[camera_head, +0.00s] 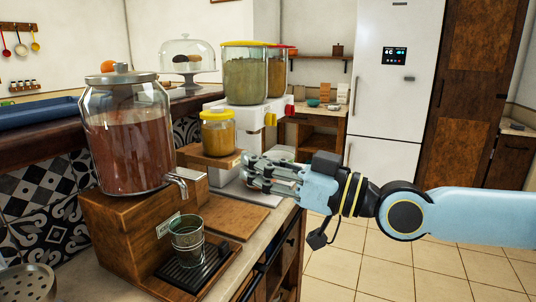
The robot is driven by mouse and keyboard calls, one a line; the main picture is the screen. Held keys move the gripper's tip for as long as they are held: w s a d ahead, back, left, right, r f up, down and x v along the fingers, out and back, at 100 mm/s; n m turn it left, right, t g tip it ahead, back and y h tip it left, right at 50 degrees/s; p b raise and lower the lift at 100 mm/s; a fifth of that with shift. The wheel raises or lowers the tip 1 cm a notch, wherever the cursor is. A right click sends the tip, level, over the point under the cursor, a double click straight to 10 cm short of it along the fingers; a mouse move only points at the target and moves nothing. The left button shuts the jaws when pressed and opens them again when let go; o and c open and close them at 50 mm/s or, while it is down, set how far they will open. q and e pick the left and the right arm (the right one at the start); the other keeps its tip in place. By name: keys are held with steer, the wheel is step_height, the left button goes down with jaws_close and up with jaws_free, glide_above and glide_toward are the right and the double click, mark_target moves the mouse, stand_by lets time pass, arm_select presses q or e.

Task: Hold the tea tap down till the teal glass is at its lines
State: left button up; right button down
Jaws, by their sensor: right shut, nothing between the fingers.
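A large glass drink dispenser (128,140) with reddish-brown tea stands on a wooden box (118,232) at the left. Its metal tap (178,184) sticks out at the lower right of the jar. The teal glass (187,238) stands upright on a black drip tray (196,266) under the tap. Markings show on the glass, but I cannot read its fill level. My right gripper (254,172) is shut and empty, to the right of the tap and apart from it, its arm coming in from the right. My left gripper is not in view.
A two-container dispenser with yellow (246,72) and red (279,70) lids stands behind. A yellow-lidded jar (217,132) sits on a wooden stand beside the tap. A wooden board (226,214) lies right of the glass. A perforated metal piece (28,284) is at lower left. Floor at right is clear.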

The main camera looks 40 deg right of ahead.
steer(key=shift+v, duration=0.9)
stand_by(0.8)
